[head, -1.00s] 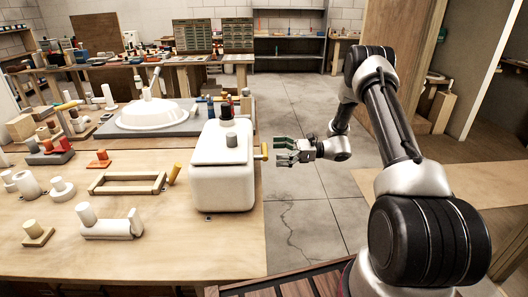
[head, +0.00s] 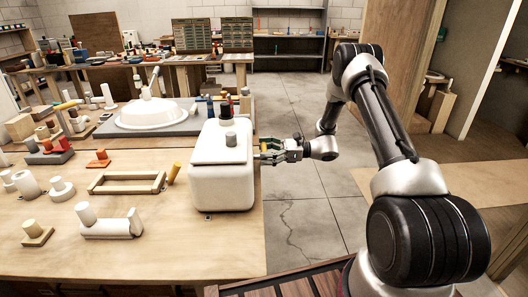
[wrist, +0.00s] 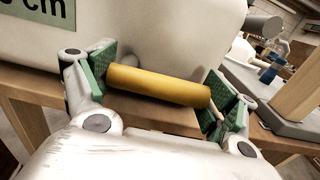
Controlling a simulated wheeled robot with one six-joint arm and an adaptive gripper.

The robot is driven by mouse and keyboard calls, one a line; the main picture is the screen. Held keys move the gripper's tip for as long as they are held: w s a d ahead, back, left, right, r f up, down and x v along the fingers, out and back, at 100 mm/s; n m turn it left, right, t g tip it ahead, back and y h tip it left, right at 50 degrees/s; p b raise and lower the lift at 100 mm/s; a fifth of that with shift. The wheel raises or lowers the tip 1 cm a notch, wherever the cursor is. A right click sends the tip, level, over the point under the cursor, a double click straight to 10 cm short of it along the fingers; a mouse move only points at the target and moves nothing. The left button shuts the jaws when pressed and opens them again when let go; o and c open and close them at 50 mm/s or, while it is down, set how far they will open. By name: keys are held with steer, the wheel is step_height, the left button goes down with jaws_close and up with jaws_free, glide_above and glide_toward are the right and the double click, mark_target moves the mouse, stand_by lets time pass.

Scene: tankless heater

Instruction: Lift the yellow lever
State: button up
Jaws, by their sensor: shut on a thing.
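The white tankless heater (head: 221,178) stands at the right edge of the wooden table. The yellow lever (wrist: 158,86) sticks out near its side, a short cylinder lying slightly tilted across the wrist view. My gripper (head: 272,155) is at the heater's right side, level with the lever. In the wrist view my gripper (wrist: 168,84) has a green-padded finger at each end of the lever and is shut on it lengthwise. In the head view the fingers mostly hide the lever.
The wooden table (head: 150,258) holds several loose parts and a wooden frame (head: 127,183) left of the heater. A white basin (head: 150,115) sits on a grey slab behind it. Open concrete floor (head: 310,210) lies right of the table.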

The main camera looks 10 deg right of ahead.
steer(key=shift+r, duration=0.1)
steer(key=n, duration=0.2)
steer(key=r+n, duration=0.1)
steer(key=shift+s+n, duration=0.15)
steer(key=shift+n, duration=0.25)
steer(key=n, duration=0.1)
steer(key=r+n, duration=0.1)
steer(key=n, duration=0.1)
steer(key=s+n, duration=0.1)
steer(key=n, duration=0.1)
steer(key=shift+a+r, duration=0.1)
steer(key=shift+r, duration=0.1)
steer(key=shift+n, duration=0.4)
steer(key=o, duration=1.3)
